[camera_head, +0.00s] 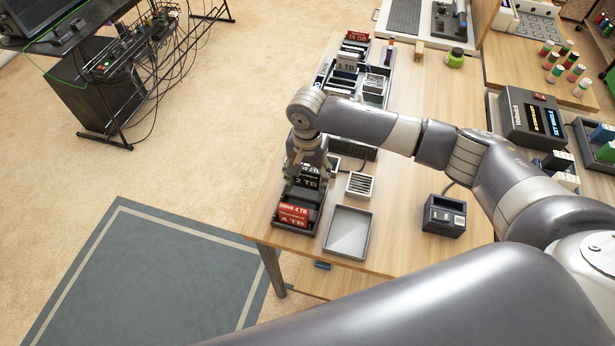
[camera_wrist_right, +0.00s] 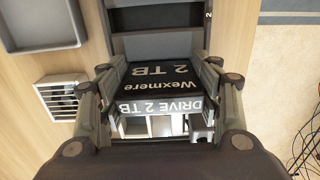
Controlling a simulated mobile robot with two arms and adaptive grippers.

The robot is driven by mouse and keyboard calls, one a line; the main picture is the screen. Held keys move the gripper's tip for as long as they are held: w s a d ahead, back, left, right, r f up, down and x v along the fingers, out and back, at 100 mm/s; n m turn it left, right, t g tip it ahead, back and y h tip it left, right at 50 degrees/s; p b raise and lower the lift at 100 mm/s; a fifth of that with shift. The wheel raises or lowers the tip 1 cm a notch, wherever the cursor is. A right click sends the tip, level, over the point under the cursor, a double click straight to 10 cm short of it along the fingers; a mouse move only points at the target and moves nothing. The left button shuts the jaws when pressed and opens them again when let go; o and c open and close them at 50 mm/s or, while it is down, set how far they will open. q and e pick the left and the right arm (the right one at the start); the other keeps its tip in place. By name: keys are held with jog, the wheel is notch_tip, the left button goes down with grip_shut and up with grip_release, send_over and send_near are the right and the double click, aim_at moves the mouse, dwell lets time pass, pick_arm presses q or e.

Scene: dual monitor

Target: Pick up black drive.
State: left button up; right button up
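The black drive (camera_head: 308,178), marked 2 TB, is in the dark rack on the table's left side. In the right wrist view the black drive (camera_wrist_right: 160,78) lies label up, reading Wexmere 2 TB. My right gripper (camera_head: 308,160) points down at it. In the wrist view my right gripper (camera_wrist_right: 158,68) has one finger along each side of the drive, with little or no gap. I cannot tell whether the fingers press on it. My left gripper is not in view.
A red 4 TB drive (camera_head: 293,215) sits in front of the black drive. A grey tray (camera_head: 348,233) and a slatted box (camera_head: 360,184) stand to its right. A dark device (camera_head: 444,215) is further right. More drives (camera_head: 347,62) stand at the back.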

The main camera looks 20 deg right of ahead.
aim_at(307, 168)
jog(key=c, duration=0.3)
jog(key=shift+r, duration=0.6)
notch_tip(307, 168, up, 3)
jog(key=shift+w+f, duration=0.1)
jog(key=shift+f, duration=0.1)
jog(key=s+d+r+b, duration=0.1)
jog(key=s+d, duration=0.2)
jog(key=s, duration=0.5)
jog(key=s+d, duration=0.2)
jog(key=s, duration=0.5)
jog(key=r+n, duration=0.2)
jog(key=r, duration=0.2)
jog(key=r+n, duration=0.2)
jog(key=r, duration=0.2)
jog(key=a+r+n, duration=0.1)
jog(key=r+n, duration=0.1)
jog(key=r, duration=0.2)
jog(key=shift+w+r+n, duration=0.4)
jog(key=shift+d, duration=0.15)
